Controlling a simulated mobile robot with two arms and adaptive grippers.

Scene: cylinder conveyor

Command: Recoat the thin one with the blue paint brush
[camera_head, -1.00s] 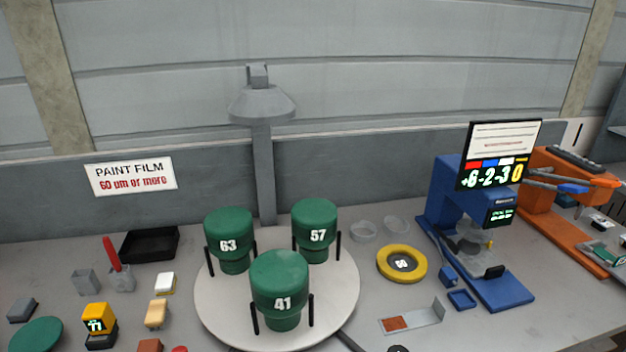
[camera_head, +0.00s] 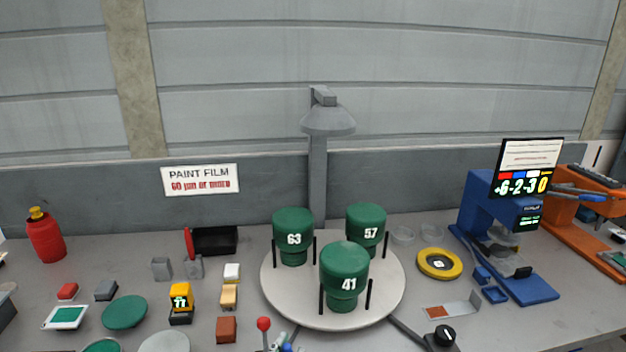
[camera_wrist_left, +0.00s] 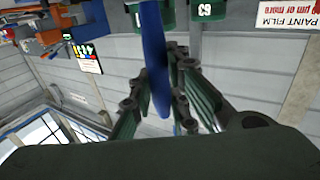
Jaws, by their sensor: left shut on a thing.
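Three green cylinders stand on a round pale turntable (camera_head: 334,318): 63 (camera_head: 293,228) at back left, 57 (camera_head: 367,223) at back right, and 41 (camera_head: 344,265) in front. In the left wrist view, my left gripper (camera_wrist_left: 158,85) is shut on a slim blue handle (camera_wrist_left: 154,50), apparently the blue paint brush. Its bristles are not visible there. A small blue and grey part shows at the head view's bottom edge, perhaps the gripper and brush. My right gripper is not in view.
A wall sign (camera_head: 200,180) reads "60 um or more". A yellow ring (camera_head: 439,263), blue stand (camera_head: 490,225) and display (camera_head: 527,168) are right. A red-knobbed lever (camera_head: 264,324) stands in front.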

